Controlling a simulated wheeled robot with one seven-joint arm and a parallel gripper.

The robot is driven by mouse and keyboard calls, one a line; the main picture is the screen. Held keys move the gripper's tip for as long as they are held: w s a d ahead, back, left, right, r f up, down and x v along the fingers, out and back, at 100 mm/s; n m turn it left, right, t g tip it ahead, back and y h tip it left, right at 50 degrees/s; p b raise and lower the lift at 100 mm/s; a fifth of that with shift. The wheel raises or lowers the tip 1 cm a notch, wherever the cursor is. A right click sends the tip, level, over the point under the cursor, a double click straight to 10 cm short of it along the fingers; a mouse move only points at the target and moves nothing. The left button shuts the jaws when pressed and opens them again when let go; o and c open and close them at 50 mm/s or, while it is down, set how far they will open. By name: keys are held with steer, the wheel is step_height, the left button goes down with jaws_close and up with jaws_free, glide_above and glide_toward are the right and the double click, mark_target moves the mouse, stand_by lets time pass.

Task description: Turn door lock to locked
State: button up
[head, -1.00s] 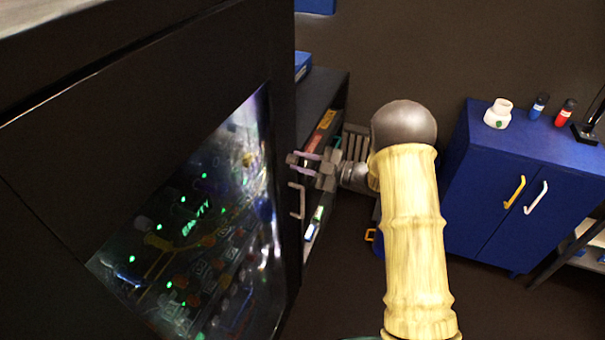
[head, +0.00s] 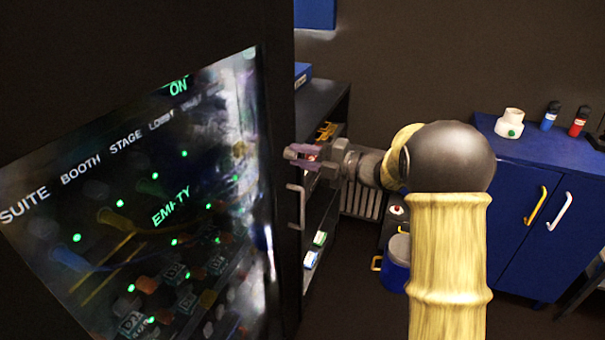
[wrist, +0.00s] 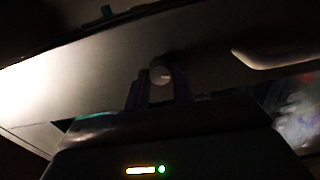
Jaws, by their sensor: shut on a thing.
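The door lock shows as a small pale round knob (wrist: 160,73) in the wrist view, on the edge of a grey door panel. My gripper (wrist: 160,88) is shut on this knob, one finger on each side of it. In the head view my gripper (head: 292,153) reaches left to the dark cabinet (head: 278,120), above a metal door handle (head: 297,205). The knob itself is hidden there by the fingers and the cabinet edge. The wrist view is dark, so I cannot tell which way the lock is turned.
A lit glass panel (head: 150,210) with green lights and labels fills the left. Behind my arm stand an open shelf (head: 325,100) and a blue lidded bin (head: 397,262). A blue cabinet (head: 515,200) with a white jar (head: 510,122) and small bottles is at right.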

steer(key=n+b, duration=0.2)
steer(key=b, duration=0.1)
steer(key=shift+f+b, duration=0.3)
steer(key=shift+f, duration=0.05)
steer(key=shift+r+n+b, duration=0.15)
steer(key=shift+n+b, duration=0.45)
steer(key=shift+b, duration=0.3)
steer(key=shift+r, duration=0.15)
steer(key=o, duration=1)
steer(key=v, duration=1.7)
steer(key=shift+s+d, duration=0.1)
steer(key=shift+d, duration=0.1)
